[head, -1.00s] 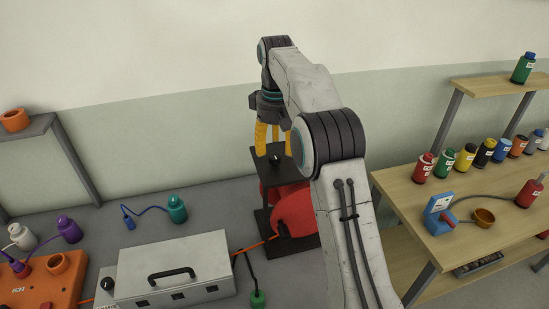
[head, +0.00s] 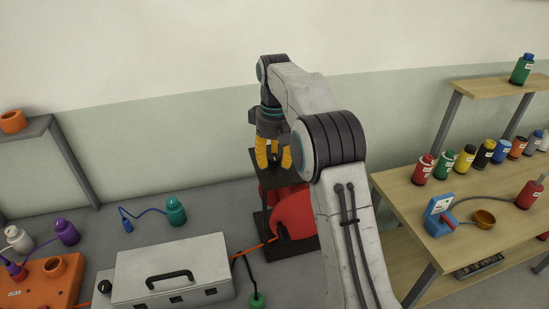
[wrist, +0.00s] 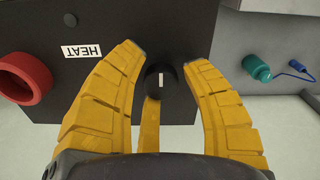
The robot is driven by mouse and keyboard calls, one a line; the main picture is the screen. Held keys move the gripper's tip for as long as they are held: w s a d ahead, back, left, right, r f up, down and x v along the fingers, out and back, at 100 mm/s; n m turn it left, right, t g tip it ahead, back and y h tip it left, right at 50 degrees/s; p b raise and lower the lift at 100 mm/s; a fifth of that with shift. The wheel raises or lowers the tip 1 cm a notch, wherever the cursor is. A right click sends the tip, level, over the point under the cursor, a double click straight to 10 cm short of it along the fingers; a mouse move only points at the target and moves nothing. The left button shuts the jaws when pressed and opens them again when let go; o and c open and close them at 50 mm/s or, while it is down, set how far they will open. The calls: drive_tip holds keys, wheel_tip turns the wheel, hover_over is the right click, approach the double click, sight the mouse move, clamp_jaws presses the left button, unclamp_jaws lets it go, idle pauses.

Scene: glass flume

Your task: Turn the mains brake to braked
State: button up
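A round black knob (wrist: 160,81) with a short white line sits on a dark panel (wrist: 190,25) in the wrist view. The line points up and down in that picture. The only label I can read on the panel says HEAT (wrist: 82,50); nothing readable marks the knob as the mains brake. My gripper (wrist: 163,60) has its yellow fingers spread around the knob, with gaps on both sides. In the head view my gripper (head: 272,166) hangs fingers-down over the top of a dark stand (head: 252,172), and its fingers hide the knob.
In the head view are a red rounded body (head: 293,212) in the stand, a grey case (head: 205,255), a teal bottle (head: 176,212), and a wooden bench (head: 410,205) with several bottles at right.

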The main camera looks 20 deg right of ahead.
drive_tip(key=shift+f, duration=0.1)
clamp_jaws()
drive_tip(key=shift+m+p, duration=0.45)
drive_tip(key=shift+m, duration=0.15)
drive_tip(key=shift+s+m+p, duration=0.1)
drive_tip(key=shift+m+p, duration=0.7)
drive_tip(key=shift+m, duration=0.2)
drive_tip(key=m+p, duration=0.2)
drive_tip(key=m, duration=0.3)
drive_tip(key=shift+a+m, duration=0.15)
drive_tip(key=shift+m, duration=0.15)
drive_tip(key=m+p, duration=0.1)
drive_tip(key=m, duration=0.3)
drive_tip(key=shift+f, duration=0.1)
drive_tip(key=shift+a+m, duration=0.1)
drive_tip(key=shift+m, duration=2.4)
